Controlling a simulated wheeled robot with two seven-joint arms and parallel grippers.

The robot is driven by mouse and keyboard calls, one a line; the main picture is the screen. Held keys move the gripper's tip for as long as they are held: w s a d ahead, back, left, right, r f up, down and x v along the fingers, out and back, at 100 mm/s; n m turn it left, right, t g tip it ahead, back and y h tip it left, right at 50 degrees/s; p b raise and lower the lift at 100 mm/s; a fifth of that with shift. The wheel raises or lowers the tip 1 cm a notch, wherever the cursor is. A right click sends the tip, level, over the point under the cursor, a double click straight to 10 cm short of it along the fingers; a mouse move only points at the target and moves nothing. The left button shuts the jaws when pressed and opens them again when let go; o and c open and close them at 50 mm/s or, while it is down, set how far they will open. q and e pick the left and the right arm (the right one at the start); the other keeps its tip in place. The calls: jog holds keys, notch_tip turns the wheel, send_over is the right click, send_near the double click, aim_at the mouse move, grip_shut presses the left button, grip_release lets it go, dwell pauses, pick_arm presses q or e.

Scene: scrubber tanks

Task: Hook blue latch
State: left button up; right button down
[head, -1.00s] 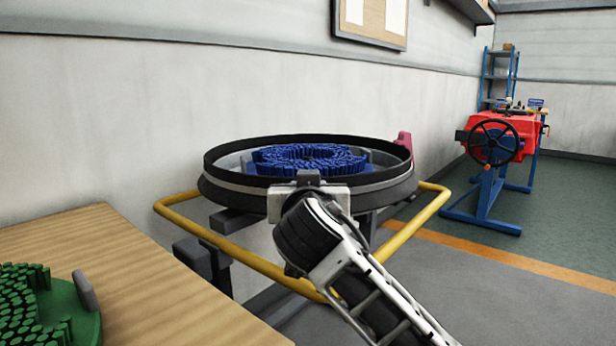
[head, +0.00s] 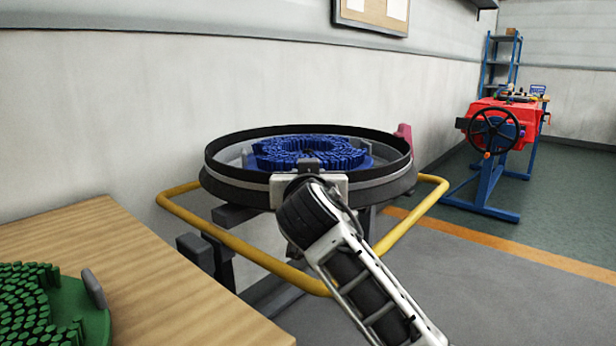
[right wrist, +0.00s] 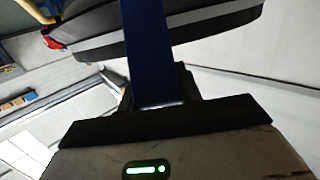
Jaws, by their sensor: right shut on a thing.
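A dark blue bar (right wrist: 143,50) rises from between the jaws of my right gripper (right wrist: 158,108) in the right wrist view; its colour matches the blue latch. My right gripper is shut on it. In the head view my right arm reaches the front of a black-rimmed round tank (head: 225,180), and its gripper (head: 309,182) is at the rim. The gripped part is mostly hidden there by my wrist. A blue bristled brush disc (head: 300,150) lies inside the tank. My left gripper is out of view.
A yellow rail (head: 245,253) runs around the tank's front. A wooden table (head: 160,285) at the left holds a green brush disc (head: 75,315) with a grey tab. A red machine with a black handwheel (head: 493,137) stands at the right. Floor is clear between.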

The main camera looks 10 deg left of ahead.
jog(key=shift+w+d+f, duration=0.15)
jog(key=shift+d+f, duration=0.1)
jog(key=shift+d, duration=0.05)
dwell(0.6)
jog(key=c, duration=1)
grip_release()
jog(key=shift+w, duration=0.1)
jog(key=shift+o, duration=0.2)
jog(key=shift+a, duration=0.1)
jog(key=shift+s+r, duration=0.1)
jog(key=shift+s, duration=0.5)
jog(key=s+d+r+p, duration=0.1)
jog(key=s+r+p, duration=0.1)
jog(key=s, duration=1.2)
jog(key=shift+s+d, duration=0.35)
